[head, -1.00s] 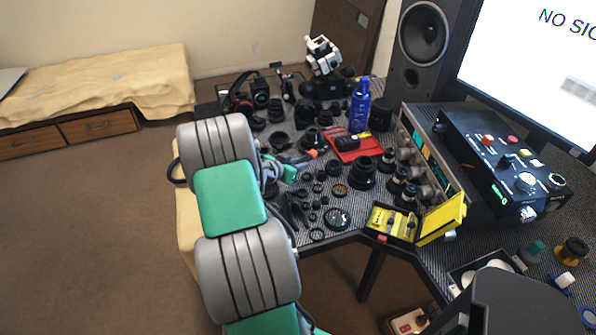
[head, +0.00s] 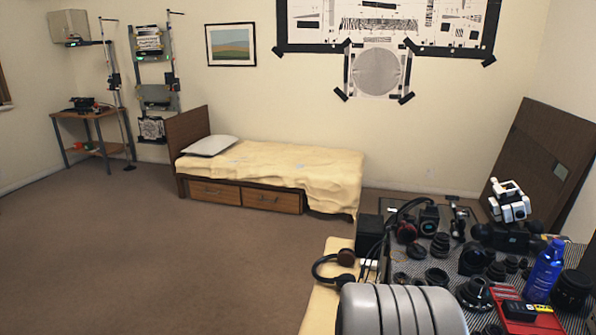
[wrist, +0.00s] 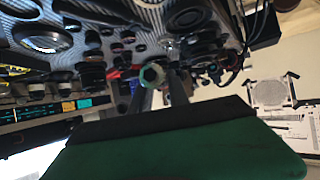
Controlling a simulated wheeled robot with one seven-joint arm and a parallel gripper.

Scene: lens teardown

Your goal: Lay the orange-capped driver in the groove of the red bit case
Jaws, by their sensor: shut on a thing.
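In the wrist view my gripper (wrist: 160,88) is shut on a slim thing seen end-on, which I take to be the orange-capped driver (wrist: 152,73). Its near end is pale green and six-sided; no orange cap shows from here. In the head view the gripper and the driver are out of frame. The red bit case (head: 546,321) lies open on the dark bench at the lower right, partly cut off by the frame, with a black block on it. In the wrist view a bit of red shows left of the driver. The groove cannot be made out.
A blue bottle (head: 543,272) stands right beside the red case. Several black lens parts (head: 475,293) crowd the bench around it. Headphones (head: 333,268) and a white device (head: 510,200) sit toward the left and back. Open floor lies left of the bench.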

